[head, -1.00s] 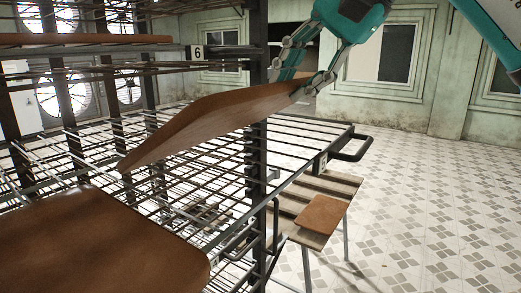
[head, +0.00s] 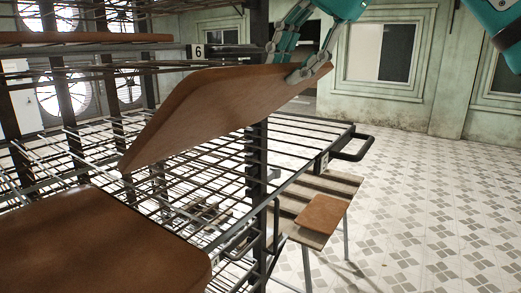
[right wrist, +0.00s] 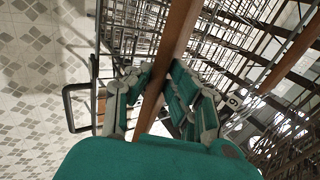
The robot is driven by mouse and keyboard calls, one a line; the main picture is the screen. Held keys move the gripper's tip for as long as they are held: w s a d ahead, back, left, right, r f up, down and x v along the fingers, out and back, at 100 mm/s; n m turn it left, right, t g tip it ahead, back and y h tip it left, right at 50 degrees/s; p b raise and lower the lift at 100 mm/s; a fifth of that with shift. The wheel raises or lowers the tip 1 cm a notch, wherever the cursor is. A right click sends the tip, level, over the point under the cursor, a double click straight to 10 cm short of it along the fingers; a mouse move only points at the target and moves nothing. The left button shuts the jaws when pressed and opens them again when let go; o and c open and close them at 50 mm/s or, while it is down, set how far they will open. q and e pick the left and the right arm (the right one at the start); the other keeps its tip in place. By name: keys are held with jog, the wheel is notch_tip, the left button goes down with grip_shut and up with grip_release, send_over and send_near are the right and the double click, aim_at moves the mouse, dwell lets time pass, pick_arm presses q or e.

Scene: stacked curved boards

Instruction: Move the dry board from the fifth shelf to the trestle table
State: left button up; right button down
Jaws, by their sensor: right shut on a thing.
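The brown curved board (head: 215,105) is tilted above a wire shelf (head: 300,135), its right end raised and its left end low near the wires. I cannot tell whether the low end touches them. My right gripper (head: 303,72) is shut on the board's raised right end. In the right wrist view the board (right wrist: 178,45) runs edge-on between the fingers of my right gripper (right wrist: 165,95). A slatted wooden table (head: 338,184), apparently the trestle table, stands beyond the rack at the right, with a small brown board (head: 322,213) on it. My left gripper is out of view.
Another brown board (head: 95,245) lies at the near left, and one more (head: 85,38) on a higher shelf. A dark rack post (head: 258,160) stands behind the held board. A black handle (head: 352,148) juts from the shelf's right end. Tiled floor at right is clear.

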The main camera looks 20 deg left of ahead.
jog(key=shift+r, duration=1.1)
jog(key=shift+d, duration=0.1)
jog(key=shift+s, duration=0.1)
